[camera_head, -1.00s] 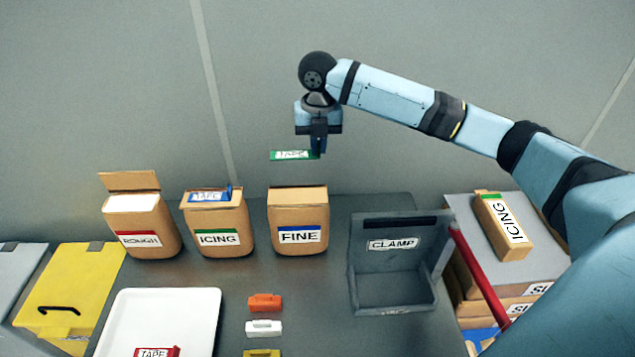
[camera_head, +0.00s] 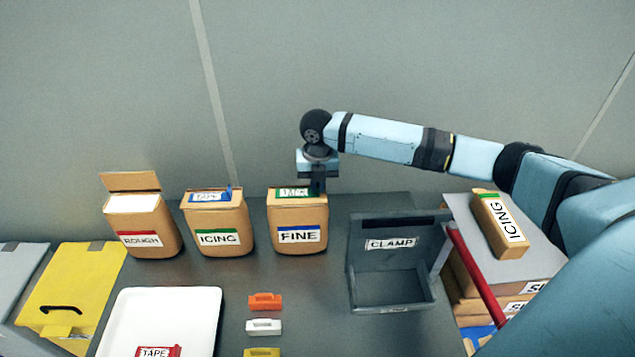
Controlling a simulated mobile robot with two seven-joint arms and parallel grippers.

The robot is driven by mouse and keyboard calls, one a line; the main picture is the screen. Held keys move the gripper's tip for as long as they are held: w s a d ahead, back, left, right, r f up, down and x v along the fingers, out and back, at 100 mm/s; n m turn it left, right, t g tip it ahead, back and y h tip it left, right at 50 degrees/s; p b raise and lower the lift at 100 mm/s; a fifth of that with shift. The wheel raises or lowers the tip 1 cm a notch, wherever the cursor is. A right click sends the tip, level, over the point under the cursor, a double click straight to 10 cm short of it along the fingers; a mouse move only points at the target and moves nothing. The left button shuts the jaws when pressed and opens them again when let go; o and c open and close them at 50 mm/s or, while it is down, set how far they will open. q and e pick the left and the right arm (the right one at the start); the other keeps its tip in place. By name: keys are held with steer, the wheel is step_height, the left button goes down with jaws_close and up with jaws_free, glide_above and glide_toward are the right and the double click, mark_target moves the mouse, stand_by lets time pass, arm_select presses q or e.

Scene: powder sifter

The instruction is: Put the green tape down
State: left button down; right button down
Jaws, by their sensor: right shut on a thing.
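The green tape (camera_head: 294,193), a flat strip with a white TAPE label, is at the top of the box labelled FINE (camera_head: 298,216). My right gripper (camera_head: 316,188) is shut on the tape's right end, pointing down from above. I cannot tell whether the tape touches the box top. My left gripper is not in view.
Left of FINE stand an ICING box (camera_head: 217,221) with blue tape on top and an open ROUGH box (camera_head: 140,219). A grey CLAMP bin (camera_head: 391,294) is to the right. A white tray (camera_head: 190,310) with red tape and several clips lie in front.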

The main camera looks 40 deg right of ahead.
steer(key=c, duration=1.3)
jaws_free()
steer(key=shift+f, duration=0.1)
steer(key=shift+o, duration=0.2)
step_height(320, 180, up, 12)
steer(key=b, duration=0.1)
